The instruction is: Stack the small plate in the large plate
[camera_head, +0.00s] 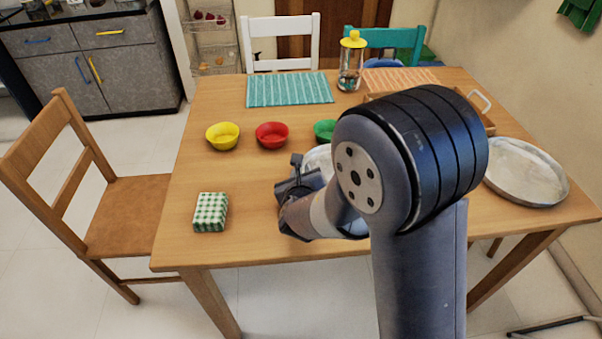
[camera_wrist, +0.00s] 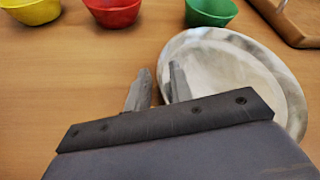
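A large pale grey round plate (camera_head: 525,172) lies on the right side of the table. A smaller pale marbled plate (camera_wrist: 270,70) lies on the table beside my gripper; in the head view only a bit of it (camera_head: 317,158) shows behind my arm. My gripper (camera_wrist: 159,70) is low at the small plate's left rim. Its fingers are apart, one over the bare table outside the rim and one over the inside. I cannot tell whether they touch the rim. In the head view my gripper (camera_head: 293,178) is partly hidden by my arm.
Yellow (camera_head: 222,136), red (camera_head: 272,135) and green (camera_head: 325,130) bowls stand in a row behind my gripper. A green checked box (camera_head: 210,212) lies at the front left. A wooden tray (camera_head: 488,122), striped mat (camera_head: 290,89) and glass jar (camera_head: 350,68) are farther back.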

